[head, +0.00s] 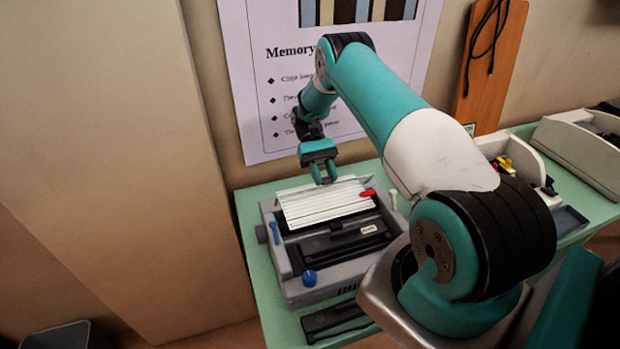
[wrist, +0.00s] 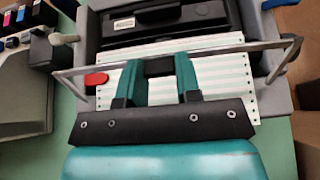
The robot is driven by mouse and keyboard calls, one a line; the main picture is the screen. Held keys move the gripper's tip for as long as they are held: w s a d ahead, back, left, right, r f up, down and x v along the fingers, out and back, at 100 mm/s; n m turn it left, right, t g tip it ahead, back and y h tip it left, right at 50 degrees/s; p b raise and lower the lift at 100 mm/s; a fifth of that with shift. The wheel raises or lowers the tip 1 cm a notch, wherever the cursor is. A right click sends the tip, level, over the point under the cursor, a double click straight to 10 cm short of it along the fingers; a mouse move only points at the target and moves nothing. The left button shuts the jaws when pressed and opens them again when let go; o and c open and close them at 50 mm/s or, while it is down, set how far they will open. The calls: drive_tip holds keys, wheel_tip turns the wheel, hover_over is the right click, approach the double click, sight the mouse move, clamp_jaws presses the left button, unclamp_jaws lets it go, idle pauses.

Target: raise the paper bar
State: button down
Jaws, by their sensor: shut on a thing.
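The paper bar (wrist: 222,49) is a thin grey metal rail that runs across the striped paper (wrist: 205,80) of the printer in the wrist view, with side arms at both ends. A black block sits at its middle. My gripper (wrist: 160,67) has its two teal fingers on either side of this block and is shut on the bar. In the head view my gripper (head: 323,178) reaches down to the back edge of the paper (head: 320,203). The bar is hard to make out there.
The grey printer (head: 345,275) stands on a green table (head: 250,225). It has a red lever (head: 367,193), a blue lever (head: 275,233) and a blue knob (head: 310,277). A poster wall (head: 285,90) is close behind. Trays with small parts (head: 540,150) stand at right.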

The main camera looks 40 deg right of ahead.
drive_tip(key=shift+w, duration=0.1)
idle(0.4)
drive_tip(key=c, duration=0.8)
unclamp_jaws()
wheel_tip(320, 180, up, 20)
drive_tip(key=p, duration=1.2)
